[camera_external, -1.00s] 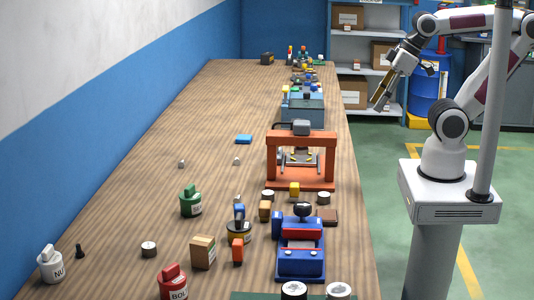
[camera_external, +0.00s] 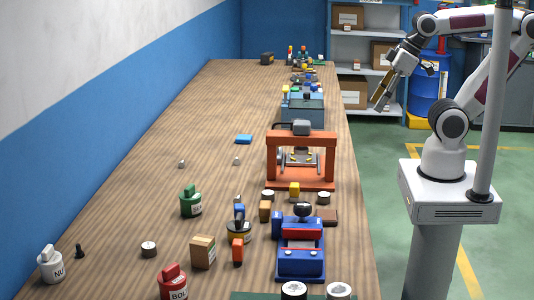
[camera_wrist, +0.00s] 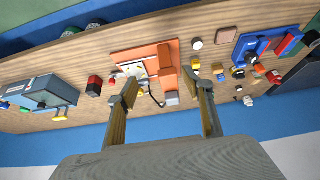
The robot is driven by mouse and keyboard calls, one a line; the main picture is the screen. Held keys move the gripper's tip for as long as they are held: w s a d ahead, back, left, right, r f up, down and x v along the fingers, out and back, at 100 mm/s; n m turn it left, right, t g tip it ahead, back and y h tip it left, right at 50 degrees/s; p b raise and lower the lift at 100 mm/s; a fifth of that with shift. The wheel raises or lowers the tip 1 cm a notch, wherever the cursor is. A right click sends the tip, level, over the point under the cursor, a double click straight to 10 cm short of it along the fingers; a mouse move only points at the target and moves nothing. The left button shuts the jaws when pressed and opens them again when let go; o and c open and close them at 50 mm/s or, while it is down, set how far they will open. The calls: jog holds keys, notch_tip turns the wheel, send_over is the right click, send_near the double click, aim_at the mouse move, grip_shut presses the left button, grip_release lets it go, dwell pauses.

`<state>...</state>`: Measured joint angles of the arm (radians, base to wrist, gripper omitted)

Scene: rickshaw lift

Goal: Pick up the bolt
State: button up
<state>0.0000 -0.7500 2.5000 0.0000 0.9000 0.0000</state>
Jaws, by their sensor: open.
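I cannot single out the bolt for certain. A small dark upright piece (camera_external: 80,251) stands at the left of the table, and small grey pieces (camera_external: 181,164) lie farther back; they are too small to name. A red container (camera_external: 173,285) with a label starting "BOL" stands at the front. My gripper (camera_external: 381,104) hangs off the table's right edge, raised and pointing down-left. In the wrist view my gripper (camera_wrist: 166,88) shows two spread fingers with nothing between them held. The table lies well beyond the fingertips.
An orange frame (camera_external: 273,165) stands on the table's right side, with a blue-red machine (camera_external: 300,262) in front. A white container (camera_external: 50,267), a green container (camera_external: 191,204) and a cardboard box (camera_external: 203,252) stand around. The table's left middle is mostly clear.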

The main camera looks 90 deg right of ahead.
jog(key=shift+w, duration=0.1)
jog(key=w+a+r+m+t, duration=0.1)
jog(key=w+a+r+t, duration=0.15)
jog(key=w, duration=0.65)
jog(key=w+a+r+t, duration=0.1)
jog(key=w+r+t, duration=0.25)
jog(key=w, duration=0.55)
jog(key=w+a+r+m+t, duration=0.1)
jog(key=w+r+t, duration=0.15)
jog(key=w, duration=0.75)
jog(key=n, duration=0.1)
send_over(267, 195)
jog(key=w+d, duration=0.2)
jog(key=d, duration=0.1)
notch_tip(267, 195, down, 22)
jog(key=shift+n+g, duration=0.5)
jog(key=shift+g, duration=0.45)
jog(key=a+f, duration=0.1)
jog(key=f, duration=0.1)
jog(key=s+a+f, duration=0.1)
jog(key=f, duration=0.2)
jog(key=s+a+f, duration=0.1)
jog(key=f, duration=0.1)
jog(key=shift+s+f, duration=0.1)
jog(key=shift+f, duration=0.3)
jog(key=shift+x, duration=1.3)
